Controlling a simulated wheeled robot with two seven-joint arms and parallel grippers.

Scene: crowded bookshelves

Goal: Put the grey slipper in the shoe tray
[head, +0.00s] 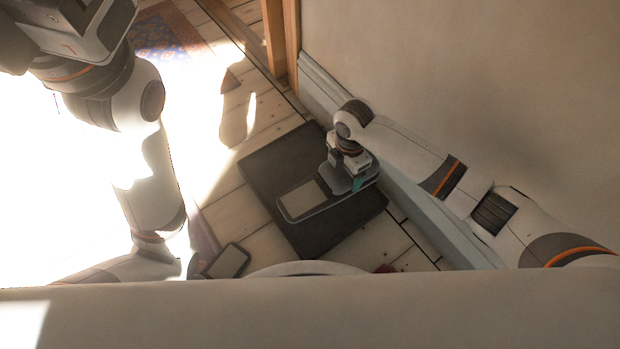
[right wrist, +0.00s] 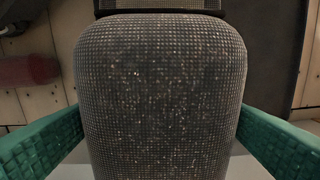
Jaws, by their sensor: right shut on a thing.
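The grey slipper (head: 303,201) shows in the head view with a paler insole, over the dark shoe tray (head: 280,155) on the floor. My right gripper (head: 354,181) is shut on its closed end from above. In the right wrist view the slipper's speckled woven upper (right wrist: 160,90) fills the middle between the two green fingers. I cannot tell whether its sole touches the tray.
A similar dark slipper (head: 228,261) lies on the plank floor near the lower edge. A small red thing (head: 385,268) is partly hidden there. The wall and its skirting board run close along the tray's right side. A patterned rug (head: 165,35) lies at the top left.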

